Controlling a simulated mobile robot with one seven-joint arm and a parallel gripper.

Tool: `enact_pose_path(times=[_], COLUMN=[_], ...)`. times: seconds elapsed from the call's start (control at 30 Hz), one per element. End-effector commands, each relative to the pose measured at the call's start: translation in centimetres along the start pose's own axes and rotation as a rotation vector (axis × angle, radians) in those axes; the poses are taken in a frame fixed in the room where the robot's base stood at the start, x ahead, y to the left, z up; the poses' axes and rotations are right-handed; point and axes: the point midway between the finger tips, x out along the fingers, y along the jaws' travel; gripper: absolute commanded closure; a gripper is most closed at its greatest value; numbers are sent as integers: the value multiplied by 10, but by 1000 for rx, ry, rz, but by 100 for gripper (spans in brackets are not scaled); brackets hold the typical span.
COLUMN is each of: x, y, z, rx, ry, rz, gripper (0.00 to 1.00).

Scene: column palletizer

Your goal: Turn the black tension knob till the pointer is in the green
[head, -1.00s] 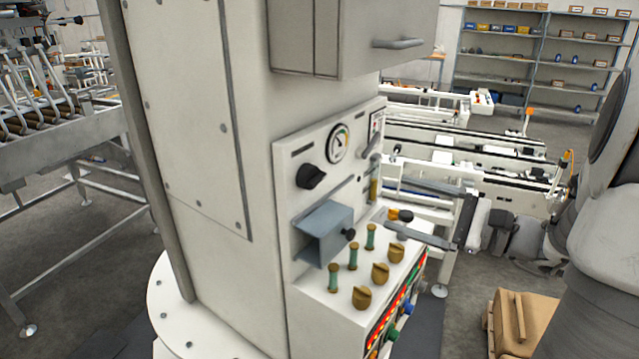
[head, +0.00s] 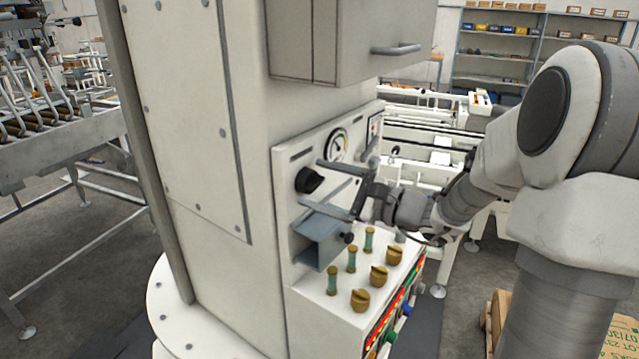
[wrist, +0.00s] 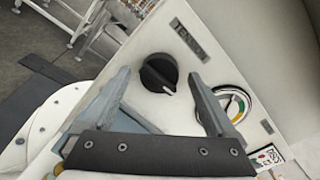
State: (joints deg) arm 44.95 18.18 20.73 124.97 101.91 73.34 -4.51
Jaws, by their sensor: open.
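The black tension knob (head: 309,180) is on the upright panel of the white machine column. In the wrist view the knob (wrist: 158,73) lies between and beyond my open fingers, with a white mark at its lower right. My gripper (head: 322,184) is open, its two fingers pointing at the panel around the knob's height. In the wrist view the gripper (wrist: 160,95) is empty, and I cannot tell that it touches the knob. The round gauge (head: 337,145) is above right of the knob; it also shows in the wrist view (wrist: 233,104), partly behind a finger. Its pointer is too small to read.
A blue-grey box (head: 322,238) juts out just below the knob. Below it a sloped console (head: 320,300) carries green posts, brass knobs and coloured buttons. A grey cabinet with a handle (head: 396,49) overhangs above.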

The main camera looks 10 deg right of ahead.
Motion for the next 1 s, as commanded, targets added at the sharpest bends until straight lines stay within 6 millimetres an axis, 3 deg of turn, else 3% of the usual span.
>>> enact_pose_path(times=[0.3,0.8,1.0], x=[4,3,3], y=[0,0,0], z=[0,0,1], rx=[-1,0,19], ry=[-1,-1,-2], rz=[1,1,0], gripper=[8,93,93])
